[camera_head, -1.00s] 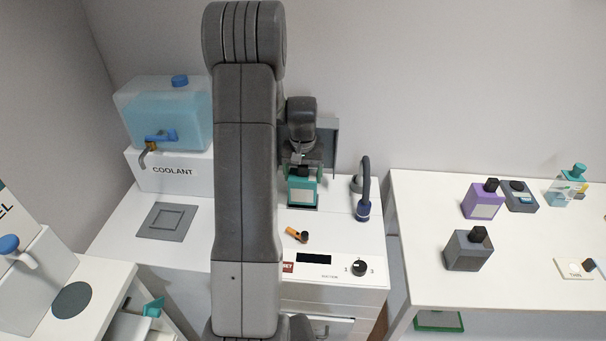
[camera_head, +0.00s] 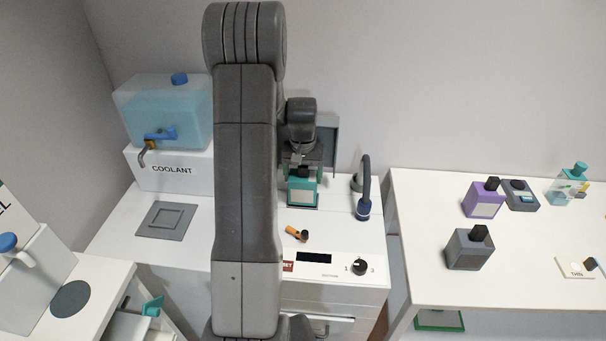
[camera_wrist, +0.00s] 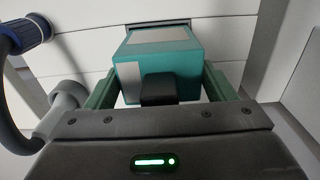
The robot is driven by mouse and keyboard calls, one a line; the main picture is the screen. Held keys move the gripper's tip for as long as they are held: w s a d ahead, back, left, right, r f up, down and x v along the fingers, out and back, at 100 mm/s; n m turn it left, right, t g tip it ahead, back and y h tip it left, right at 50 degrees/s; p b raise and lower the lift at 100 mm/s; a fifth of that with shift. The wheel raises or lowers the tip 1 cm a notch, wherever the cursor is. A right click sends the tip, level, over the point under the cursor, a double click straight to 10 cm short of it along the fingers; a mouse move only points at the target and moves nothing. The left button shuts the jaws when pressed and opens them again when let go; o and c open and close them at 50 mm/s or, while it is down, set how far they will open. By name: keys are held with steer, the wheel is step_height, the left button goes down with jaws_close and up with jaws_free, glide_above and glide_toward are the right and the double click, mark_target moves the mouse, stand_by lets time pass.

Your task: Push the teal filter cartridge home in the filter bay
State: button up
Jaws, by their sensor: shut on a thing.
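The teal filter cartridge (camera_head: 303,190) stands upright at the back of the white machine top, with a pale label on its front. It also shows in the wrist view (camera_wrist: 165,55), where its black knob (camera_wrist: 158,90) sits between the fingers. My gripper (camera_head: 303,170) is at the cartridge's upper part, its two fingers (camera_wrist: 160,85) on either side, shut on it. A grey upright panel (camera_head: 330,145), perhaps the filter bay's lid, stands behind. The cartridge hides the bay opening, so I cannot tell how deep it sits.
A dark curved hose with a blue end (camera_head: 363,195) stands close on the right. An orange-and-black piece (camera_head: 297,234) lies in front, before a dial (camera_head: 359,267). The coolant tank (camera_head: 165,115) is at left. Purple (camera_head: 483,200) and grey (camera_head: 470,250) cartridges stand on the right table.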

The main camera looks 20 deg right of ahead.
mark_target(303, 193)
steer(key=shift+f+b, duration=2.7)
steer(key=shift+f, duration=1.25)
steer(key=o, duration=1.6)
step_height(303, 193, up, 8)
steer(key=shift+f, duration=0.2)
steer(key=shift+c, duration=0.4)
